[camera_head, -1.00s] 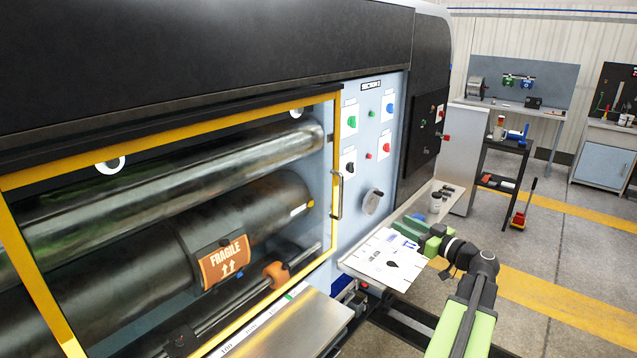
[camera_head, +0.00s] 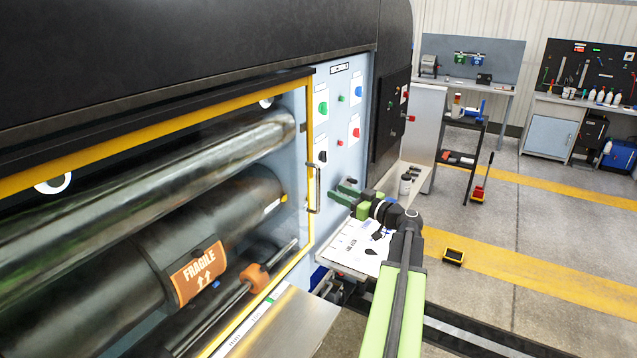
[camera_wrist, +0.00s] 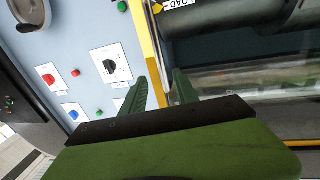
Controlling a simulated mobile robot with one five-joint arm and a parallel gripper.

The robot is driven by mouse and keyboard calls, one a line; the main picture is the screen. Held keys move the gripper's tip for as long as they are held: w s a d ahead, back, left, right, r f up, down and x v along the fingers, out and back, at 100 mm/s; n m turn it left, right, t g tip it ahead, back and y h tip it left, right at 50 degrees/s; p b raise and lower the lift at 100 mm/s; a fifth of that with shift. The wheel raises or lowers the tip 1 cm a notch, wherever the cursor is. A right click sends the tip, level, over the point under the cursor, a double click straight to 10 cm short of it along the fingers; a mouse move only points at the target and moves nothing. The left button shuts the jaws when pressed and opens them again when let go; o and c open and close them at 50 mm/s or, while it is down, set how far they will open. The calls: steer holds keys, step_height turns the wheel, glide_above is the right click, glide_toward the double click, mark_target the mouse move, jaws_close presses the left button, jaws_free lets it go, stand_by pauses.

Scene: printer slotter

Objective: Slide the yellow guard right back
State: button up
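The yellow guard (camera_head: 309,130) is a yellow-edged see-through panel across the front of the printer's rollers. It has an upright metal handle (camera_head: 315,188) at its right edge. My gripper (camera_head: 336,190) is open and empty, just right of the handle in the head view, with its fingers pointing left toward it. In the wrist view my gripper (camera_wrist: 160,82) shows two green fingers apart, with the guard's yellow edge (camera_wrist: 151,50) beyond the gap between them. I cannot make out the handle in the wrist view. No contact with the guard shows.
Behind the guard are large dark rollers (camera_head: 100,190) with an orange FRAGILE plate (camera_head: 198,273). A blue-grey control panel (camera_head: 338,95) with knobs and buttons stands right of the guard. A white-topped shelf (camera_head: 352,250) lies below my gripper. Open floor extends to the right.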

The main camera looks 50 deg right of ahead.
mark_target(317, 183)
steer(key=w, duration=0.9)
steer(key=shift+w+a, duration=0.3)
jaws_close()
stand_by(0.7)
